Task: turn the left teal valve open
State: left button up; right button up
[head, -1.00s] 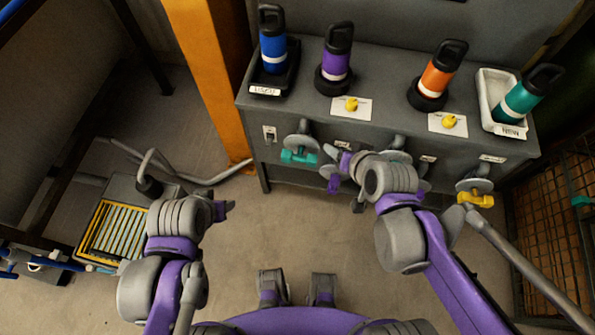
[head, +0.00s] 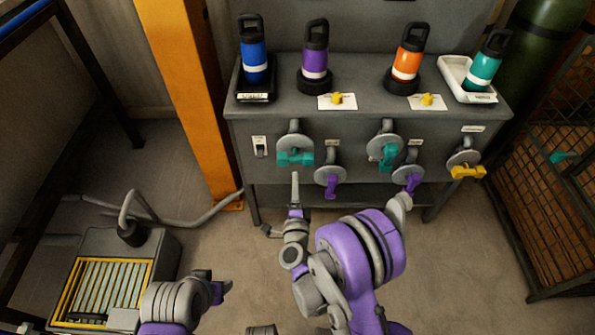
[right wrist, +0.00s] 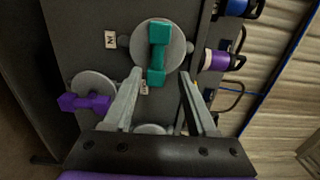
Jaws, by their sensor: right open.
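The left teal valve (head: 295,158) is on the cabinet front, its bar handle lying level on a grey round plate. It also shows in the right wrist view (right wrist: 158,55). My right gripper (head: 281,203) is open just in front of and below this valve. In the right wrist view its two fingers (right wrist: 160,72) are spread, with the near end of the teal handle appearing between the tips; contact cannot be told. A second teal valve (head: 389,156) is farther right, its handle roughly upright. My left gripper (head: 220,289) is low at the left, away from the cabinet.
A purple valve (head: 331,185) sits close to the lower right of the left teal valve. Another purple valve (head: 413,182) and a yellow valve (head: 467,171) are farther right. Bottles stand on top of the cabinet (head: 290,105). An orange post (head: 190,100) is at the left.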

aim_at(295, 162)
jog(key=w, duration=1)
jog(key=shift+w+d+f, duration=0.1)
jog(key=shift+w+f, duration=0.15)
jog(key=shift+w, duration=0.15)
grip_shut()
